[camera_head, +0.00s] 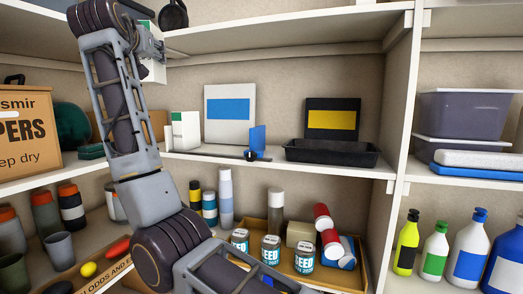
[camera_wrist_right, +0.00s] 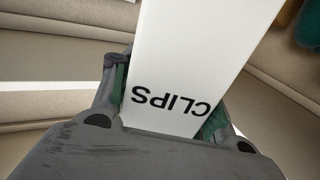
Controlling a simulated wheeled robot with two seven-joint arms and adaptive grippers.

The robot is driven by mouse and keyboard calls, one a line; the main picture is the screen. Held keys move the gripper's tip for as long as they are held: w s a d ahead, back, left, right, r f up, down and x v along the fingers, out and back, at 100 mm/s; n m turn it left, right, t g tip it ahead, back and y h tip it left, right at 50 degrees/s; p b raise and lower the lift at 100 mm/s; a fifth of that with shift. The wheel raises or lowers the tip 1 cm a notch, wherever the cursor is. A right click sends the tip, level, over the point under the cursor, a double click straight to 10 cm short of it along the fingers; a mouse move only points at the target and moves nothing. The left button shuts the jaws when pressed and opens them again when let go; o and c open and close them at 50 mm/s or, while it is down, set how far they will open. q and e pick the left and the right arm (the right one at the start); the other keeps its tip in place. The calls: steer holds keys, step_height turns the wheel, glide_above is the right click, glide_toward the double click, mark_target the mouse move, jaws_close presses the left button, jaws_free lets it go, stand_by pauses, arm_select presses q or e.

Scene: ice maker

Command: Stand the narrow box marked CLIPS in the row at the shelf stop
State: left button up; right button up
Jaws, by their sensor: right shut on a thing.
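The narrow white box marked CLIPS (camera_wrist_right: 195,65) is between the fingers of my right gripper (camera_wrist_right: 165,95) in the right wrist view, its lettering upside down there. In the head view my right gripper (camera_head: 152,46) is high at the upper left, shut on the CLIPS box (camera_head: 156,68), which is partly hidden by the gripper and arm. On the middle shelf below stand a white box with a green mark (camera_head: 185,132) and a wider white box with a blue label (camera_head: 229,114). A small upright blue piece (camera_head: 258,138), perhaps the shelf stop, is to their right. My left gripper is out of view.
A black tray (camera_head: 331,153) sits before a black box with a yellow label (camera_head: 332,117) at right. The upper shelf (camera_head: 290,36) is close to the held box. A cardboard box (camera_head: 28,135) stands left.

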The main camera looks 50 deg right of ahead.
steer(key=s+d+f+m+g+h, duration=0.4)
steer(key=d+f, duration=0.5)
steer(key=f, duration=0.4)
steer(key=m+g, duration=0.1)
steer(key=g, duration=0.1)
steer(key=shift+s+d+g+h, duration=0.2)
steer(key=shift+g+h, duration=0.2)
